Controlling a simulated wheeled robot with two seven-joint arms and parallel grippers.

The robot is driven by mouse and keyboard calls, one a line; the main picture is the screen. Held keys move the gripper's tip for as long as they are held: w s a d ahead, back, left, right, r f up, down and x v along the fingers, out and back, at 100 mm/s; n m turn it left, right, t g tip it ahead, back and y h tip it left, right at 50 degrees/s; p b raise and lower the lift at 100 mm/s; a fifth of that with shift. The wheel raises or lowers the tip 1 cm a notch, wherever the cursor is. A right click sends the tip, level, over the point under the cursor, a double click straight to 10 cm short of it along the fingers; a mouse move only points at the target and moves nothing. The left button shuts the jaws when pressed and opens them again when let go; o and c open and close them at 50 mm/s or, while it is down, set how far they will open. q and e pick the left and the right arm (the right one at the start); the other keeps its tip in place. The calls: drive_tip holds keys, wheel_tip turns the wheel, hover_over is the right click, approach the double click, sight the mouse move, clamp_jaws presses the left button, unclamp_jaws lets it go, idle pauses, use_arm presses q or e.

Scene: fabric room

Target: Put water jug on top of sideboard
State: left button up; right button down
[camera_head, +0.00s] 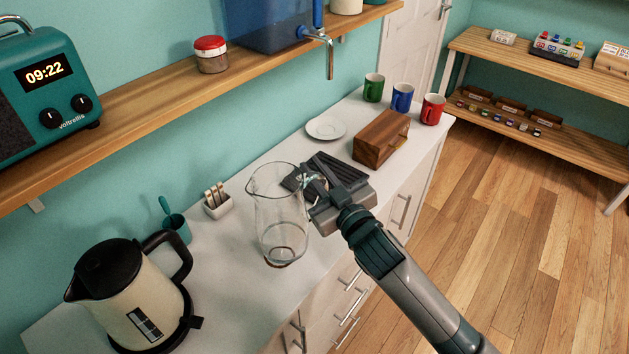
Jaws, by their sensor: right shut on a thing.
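The clear glass water jug (280,222) is upright over the white top of the sideboard (225,262), near its front edge. My right gripper (312,186) is at the jug's right side, shut on it near the handle. The fingertips partly cover the handle, so the exact grip is hard to see. A small dark patch shows at the jug's base; I cannot tell whether the base touches the top. My left gripper is not in view.
A kettle (135,295), teal cup (176,228) and small rack (217,202) stand left of the jug. A wooden box (381,139), saucer (326,127) and green (373,87), blue (402,97) and red (432,109) mugs stand behind. A wall shelf (150,105) overhangs the back.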

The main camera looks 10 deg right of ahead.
drive_tip(key=shift+r, duration=0.1)
wheel_tip(320, 180, down, 4)
drive_tip(key=shift+r+p, duration=0.1)
drive_tip(key=shift+p, duration=0.35)
drive_tip(key=shift+f, duration=0.25)
drive_tip(key=c, duration=1.7)
unclamp_jaws()
drive_tip(key=shift+c, duration=0.2)
drive_tip(key=shift+s, duration=0.1)
drive_tip(key=shift+r, duration=0.1)
